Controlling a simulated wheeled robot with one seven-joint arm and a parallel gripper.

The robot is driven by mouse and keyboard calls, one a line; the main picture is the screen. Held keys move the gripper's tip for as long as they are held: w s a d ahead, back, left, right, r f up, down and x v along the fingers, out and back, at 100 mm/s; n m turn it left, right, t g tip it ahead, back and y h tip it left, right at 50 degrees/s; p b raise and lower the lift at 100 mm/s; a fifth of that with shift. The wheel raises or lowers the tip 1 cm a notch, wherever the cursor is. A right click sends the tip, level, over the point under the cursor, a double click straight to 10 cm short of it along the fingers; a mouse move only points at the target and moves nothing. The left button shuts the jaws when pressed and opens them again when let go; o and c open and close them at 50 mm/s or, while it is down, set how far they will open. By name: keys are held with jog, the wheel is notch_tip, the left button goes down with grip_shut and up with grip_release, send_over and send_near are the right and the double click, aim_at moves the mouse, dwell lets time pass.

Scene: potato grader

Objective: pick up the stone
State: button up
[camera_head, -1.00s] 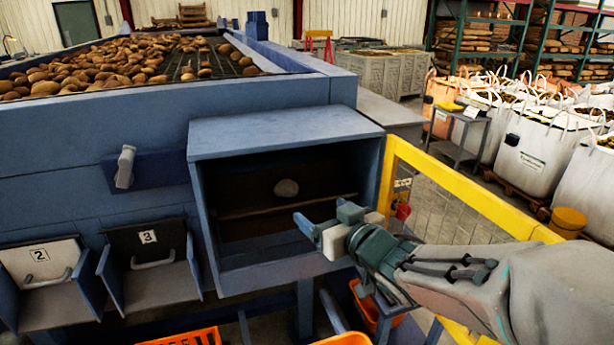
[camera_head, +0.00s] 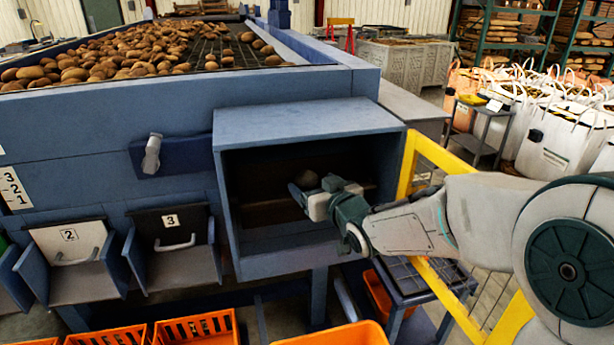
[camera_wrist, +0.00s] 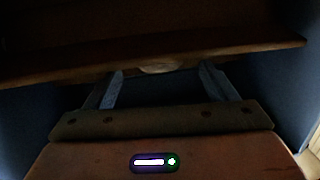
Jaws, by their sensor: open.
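The stone (camera_head: 306,179) is a grey-brown lump inside the dark, open-fronted blue box (camera_head: 310,118). My gripper (camera_head: 309,190) reaches into the box opening from the right and partly covers the stone in the head view. In the wrist view, a pale strip of the stone (camera_wrist: 160,66) shows beyond and between my two spread fingers (camera_wrist: 162,80). The rest of it is hidden by a brown slat. The jaws are open and empty. The picture is too dark to tell how far the fingertips are from the stone.
A brown slat (camera_wrist: 230,52) crosses the box in front of the stone in the wrist view. The box walls stand close on both sides. A yellow rail (camera_head: 408,165) is right of the box. Orange crates (camera_head: 207,326) stand below. Potatoes (camera_head: 130,50) lie on the grader above.

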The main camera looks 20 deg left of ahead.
jog(key=shift+x, duration=1.3)
jog(key=c, duration=1.1)
jog(key=shift+s+r, duration=0.1)
jog(key=shift+r, duration=0.1)
jog(key=shift+r, duration=0.15)
jog(key=r, duration=0.4)
jog(key=r+b, duration=0.1)
jog(key=r, duration=0.1)
jog(key=shift+s+d+r, duration=0.25)
jog(key=shift+s+r, duration=0.1)
jog(key=s+d, duration=0.5)
jog(key=s, duration=0.3)
jog(key=s+d, duration=0.5)
jog(key=s, duration=0.3)
jog(key=shift+b, duration=0.35)
